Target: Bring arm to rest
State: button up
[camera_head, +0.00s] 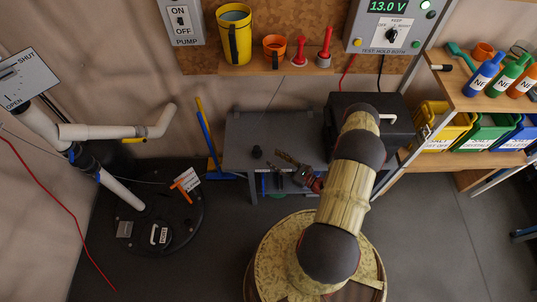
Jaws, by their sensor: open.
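My arm rises from my base at the bottom centre and bends near the black box. Its middle hides part of what lies behind it. My gripper (284,166), small and partly hidden by my arm, shows left of the arm in front of the grey table (245,130). Its jaws point left and look open, with nothing visible between them.
The black box (395,135) stands close to my arm's bend. A shelf rack (455,95) with bottles and coloured bins is at right. A round dark lid (190,225) with white pipes (100,131) is at left. A pump switch (181,20) and tester panel (392,32) hang above.

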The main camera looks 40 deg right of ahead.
jog(key=shift+s+d, duration=0.2)
jog(key=shift+s, duration=0.35)
